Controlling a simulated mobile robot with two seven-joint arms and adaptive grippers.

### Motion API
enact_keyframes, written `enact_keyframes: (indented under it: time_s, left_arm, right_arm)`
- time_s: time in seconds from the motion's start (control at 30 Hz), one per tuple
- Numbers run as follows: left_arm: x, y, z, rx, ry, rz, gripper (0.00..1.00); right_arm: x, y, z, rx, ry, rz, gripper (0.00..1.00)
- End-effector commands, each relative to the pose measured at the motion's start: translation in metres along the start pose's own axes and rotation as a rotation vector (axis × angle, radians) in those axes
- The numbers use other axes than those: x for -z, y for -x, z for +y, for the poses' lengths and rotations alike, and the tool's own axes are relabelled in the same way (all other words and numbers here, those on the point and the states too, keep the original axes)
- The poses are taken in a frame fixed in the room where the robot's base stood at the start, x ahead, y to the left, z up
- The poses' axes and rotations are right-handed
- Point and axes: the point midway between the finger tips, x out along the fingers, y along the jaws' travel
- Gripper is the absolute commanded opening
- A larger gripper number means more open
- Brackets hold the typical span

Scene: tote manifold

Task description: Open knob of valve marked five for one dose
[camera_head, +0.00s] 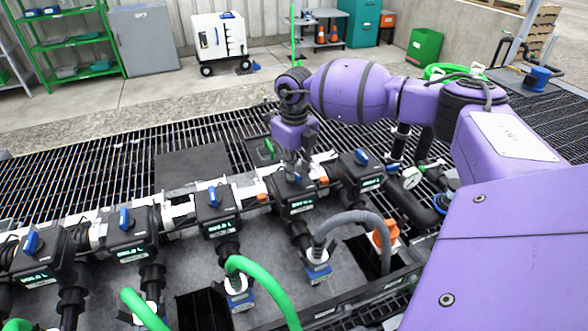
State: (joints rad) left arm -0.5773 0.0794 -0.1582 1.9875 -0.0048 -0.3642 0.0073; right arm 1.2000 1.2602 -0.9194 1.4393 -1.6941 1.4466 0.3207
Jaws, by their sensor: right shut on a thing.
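A row of black valve bodies with blue knobs and small green-lit displays runs along the manifold. The numbers on them are too small to read, so I cannot tell which is marked five. My purple right arm reaches in from the right, and my right gripper (293,163) points down over the second valve from the right (297,206). It is shut on that valve's blue knob (293,178), which the fingers partly hide. The other knobs stand free, such as the one on the rightmost valve (361,157) and the one to the left (213,196). My left gripper is not in view.
A grey hose (352,217) and a green hose (262,283) arch in front of the valves. A pressure gauge (411,178) sits right of the row, close to my arm. Dark grating surrounds the manifold. Green shelves (75,45) and a white cart (220,38) stand far back.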

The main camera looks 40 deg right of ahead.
Motion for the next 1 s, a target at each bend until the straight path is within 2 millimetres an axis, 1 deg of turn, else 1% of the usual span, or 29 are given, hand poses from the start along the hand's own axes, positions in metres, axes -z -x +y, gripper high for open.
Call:
enact_keyframes:
  time_s: [0.1, 0.2, 0.47, 0.5, 0.63, 0.9, 1.0]
  left_arm:
    - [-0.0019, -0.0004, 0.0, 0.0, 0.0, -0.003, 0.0]
    - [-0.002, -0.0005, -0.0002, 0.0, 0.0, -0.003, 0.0]
    - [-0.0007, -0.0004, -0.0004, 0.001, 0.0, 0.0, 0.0]
    - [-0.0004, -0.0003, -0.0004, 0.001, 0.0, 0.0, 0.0]
    - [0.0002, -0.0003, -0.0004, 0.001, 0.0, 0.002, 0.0]
    - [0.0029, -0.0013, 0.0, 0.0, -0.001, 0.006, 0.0]
    - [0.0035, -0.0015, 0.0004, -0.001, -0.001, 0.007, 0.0]
  right_arm:
    - [-0.0004, 0.0005, -0.001, 0.001, 0.087, -0.001, 0.0]
    - [-0.0004, 0.0007, -0.0012, 0.001, 0.12, -0.001, 0.0]
    - [-0.0005, 0.0012, -0.0012, 0.001, 0.123, -0.001, 0.0]
    - [-0.0005, 0.0012, -0.0012, 0.001, 0.123, -0.002, 0.14]
    - [-0.0004, 0.0011, -0.0012, 0.001, 0.122, -0.001, 0.3]
    - [-0.0003, 0.0007, -0.0009, 0.0, 0.122, -0.001, 0.3]
    - [-0.0006, 0.0049, -0.001, 0.0, 0.122, -0.002, 0.3]
